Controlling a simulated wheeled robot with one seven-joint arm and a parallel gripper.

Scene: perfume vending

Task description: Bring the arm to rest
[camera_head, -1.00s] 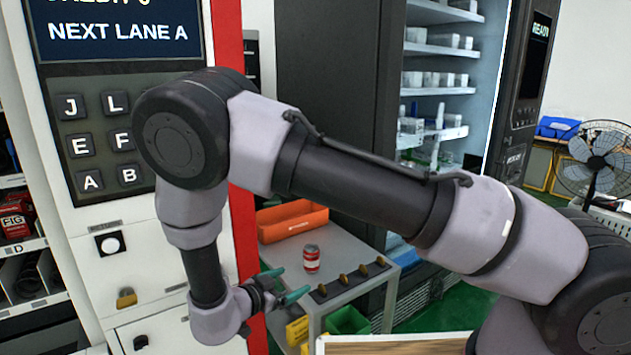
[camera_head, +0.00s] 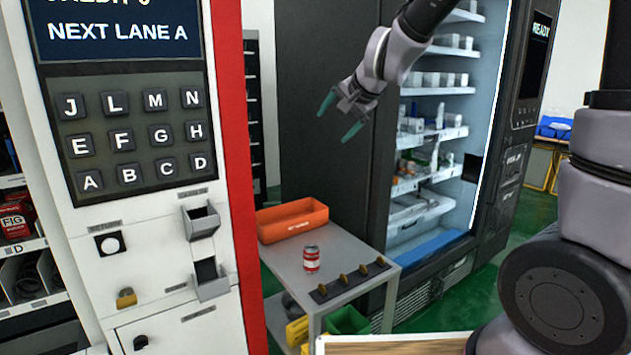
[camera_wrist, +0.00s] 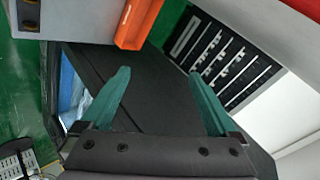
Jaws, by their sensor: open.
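My gripper (camera_head: 340,116) is in the air in the head view, above the grey side table and in front of the dark side of the glass-fronted vending machine (camera_head: 335,75). Its two green fingers are apart with nothing between them. In the wrist view my gripper (camera_wrist: 160,100) shows both green fingers spread, with the dark machine side behind them. My arm reaches up past the top of the head view, so its upper part is hidden.
The grey table (camera_head: 345,252) holds an orange bin (camera_head: 292,222), a red and white can (camera_head: 311,259) and a dark strip with several brass-coloured pieces (camera_head: 348,281). The keypad machine (camera_head: 140,240) stands at left. A green bin (camera_head: 348,320) sits below the table.

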